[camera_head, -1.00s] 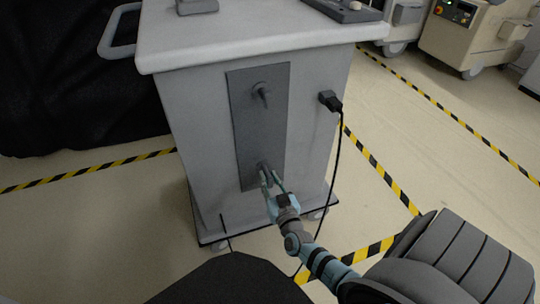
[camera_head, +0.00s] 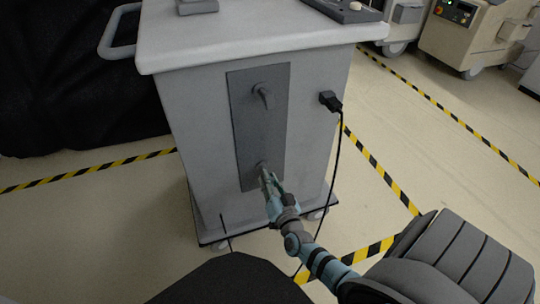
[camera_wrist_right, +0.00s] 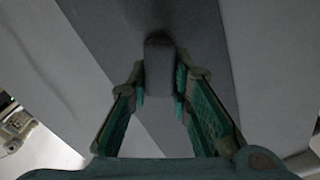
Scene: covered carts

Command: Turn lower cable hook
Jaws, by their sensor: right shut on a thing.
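A grey cart (camera_head: 200,140) carries a dark grey panel (camera_head: 258,125) on its near side. The upper cable hook (camera_head: 262,92) sticks out near the top of the panel. The lower cable hook (camera_head: 261,167) is near the panel's bottom, mostly hidden by my right gripper (camera_head: 267,180). In the right wrist view the lower hook (camera_wrist_right: 159,62) is a dark rounded bar between the fingers of my right gripper (camera_wrist_right: 160,90), which is shut on it. My left gripper is not in view.
A black plug (camera_head: 329,101) with a hanging black cable (camera_head: 336,160) is on the cart's right side. The cable runs down beside my right arm. Yellow-black tape (camera_head: 385,175) marks the open floor. Other carts (camera_head: 460,40) stand at the back right.

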